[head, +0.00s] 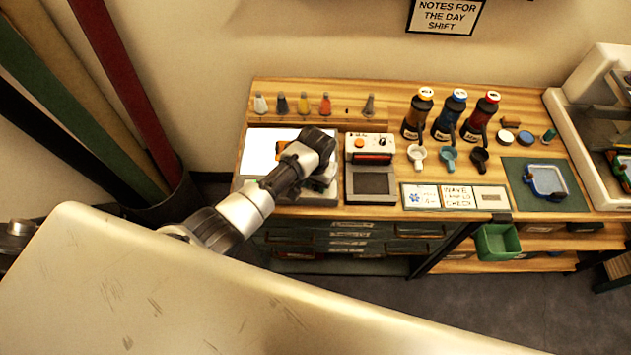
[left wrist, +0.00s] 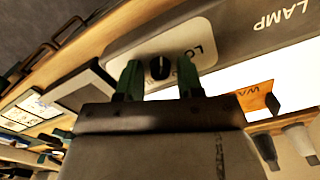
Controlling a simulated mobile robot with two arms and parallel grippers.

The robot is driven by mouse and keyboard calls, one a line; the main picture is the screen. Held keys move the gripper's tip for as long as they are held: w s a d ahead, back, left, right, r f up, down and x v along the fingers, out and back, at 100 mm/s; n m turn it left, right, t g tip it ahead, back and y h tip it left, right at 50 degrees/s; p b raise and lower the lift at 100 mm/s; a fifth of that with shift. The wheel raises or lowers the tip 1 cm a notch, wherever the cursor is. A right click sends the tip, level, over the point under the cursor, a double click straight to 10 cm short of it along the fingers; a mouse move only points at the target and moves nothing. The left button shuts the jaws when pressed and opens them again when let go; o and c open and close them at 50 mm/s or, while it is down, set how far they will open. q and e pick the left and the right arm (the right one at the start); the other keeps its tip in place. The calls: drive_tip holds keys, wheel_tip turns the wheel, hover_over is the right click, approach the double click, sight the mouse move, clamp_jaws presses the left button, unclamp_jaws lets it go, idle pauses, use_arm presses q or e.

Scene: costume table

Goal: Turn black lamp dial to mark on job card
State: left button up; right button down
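In the left wrist view the black lamp dial (left wrist: 160,68) sits on a grey panel (left wrist: 225,45) lettered "LAMP" and "LO", partly covered by a finger. My left gripper (left wrist: 159,80) is open, with its green fingertips apart to either side of the dial; whether they touch it I cannot tell. In the head view my left gripper (head: 312,152) is over the white light box (head: 262,150), and my arm hides the dial. Job cards (head: 458,197) lie at the table's front edge; their marks are too small to read surely. My right gripper is not in view.
A white-and-grey device (head: 370,150) with an orange knob stands just right of my left gripper. Several small cones (head: 303,104) line the back. Bottles (head: 418,115) and small cups (head: 448,157) stand further right. A green bin (head: 497,241) hangs below the front edge.

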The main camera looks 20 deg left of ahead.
use_arm(q)
clamp_jaws()
drive_tip(key=shift+m, duration=0.4)
drive_tip(key=shift+r+m+p, duration=0.1)
drive_tip(key=shift+m+p, duration=0.6)
drive_tip(key=shift+m, duration=0.2)
drive_tip(key=m+p, duration=0.1)
drive_tip(key=m, duration=0.1)
drive_tip(key=shift+m, duration=0.4)
drive_tip(key=m, duration=0.3)
drive_tip(key=shift+m+p, duration=0.3)
drive_tip(key=shift+m, duration=1.4)
